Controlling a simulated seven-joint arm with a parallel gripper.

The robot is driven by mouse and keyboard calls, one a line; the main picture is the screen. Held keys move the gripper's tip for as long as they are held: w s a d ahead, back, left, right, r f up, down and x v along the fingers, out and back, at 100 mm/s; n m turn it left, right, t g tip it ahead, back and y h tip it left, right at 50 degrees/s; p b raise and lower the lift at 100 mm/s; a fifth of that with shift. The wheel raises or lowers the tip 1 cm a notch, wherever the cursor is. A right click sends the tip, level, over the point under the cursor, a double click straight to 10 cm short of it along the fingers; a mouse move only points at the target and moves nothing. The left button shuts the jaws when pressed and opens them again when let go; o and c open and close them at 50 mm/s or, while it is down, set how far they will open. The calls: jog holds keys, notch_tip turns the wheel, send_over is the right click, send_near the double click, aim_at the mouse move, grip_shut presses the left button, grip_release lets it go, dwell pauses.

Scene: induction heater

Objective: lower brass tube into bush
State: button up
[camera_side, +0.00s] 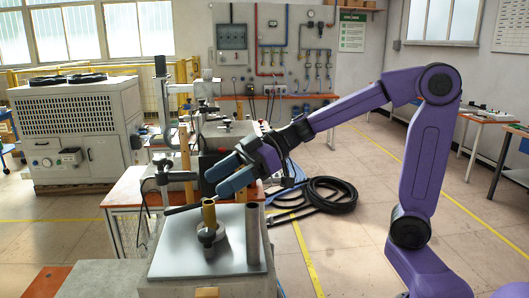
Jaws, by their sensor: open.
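My gripper (219,182), with blue fingers, is open and points down to the left over the bench plate. A short brass tube (209,213) stands upright just below the fingertips, with a small gap showing between them. Its lower part is hidden behind a dark fitting (206,238).
A grey upright cylinder (252,234) stands close to the right on the metal plate (178,262). A dark bar (181,210) reaches in from the left. A dark stand (162,178) and a tan upright rod (186,160) rise behind. Black hose (335,203) lies coiled on the floor.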

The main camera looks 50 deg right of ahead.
jog(key=v, duration=1.1)
jog(key=shift+d+r, duration=0.2)
jog(key=shift+r, duration=0.05)
jog(key=shift+s, duration=0.1)
jog(key=w+a+r+m+t+h, duration=0.1)
jog(key=w+a+m+t+h, duration=0.1)
jog(key=w+a+t, duration=0.25)
jog(key=s+a+f+m+h, duration=0.2)
jog(key=s+f+h, duration=0.2)
jog(key=f, duration=0.4)
jog(key=s+d+f+n+g+h, duration=0.1)
jog(key=s+f+g, duration=0.4)
jog(key=s, duration=0.5)
jog(key=s+d+f+n+g+h, duration=0.2)
jog(key=s+d+f+g+h, duration=0.1)
jog(key=s+f, duration=0.4)
jog(key=s+g+h, duration=0.1)
jog(key=s+h, duration=0.1)
jog(key=s, duration=0.1)
jog(key=shift+s+d+f+g, duration=0.2)
jog(key=shift+s+f+g, duration=0.05)
jog(key=shift+s+g, duration=0.1)
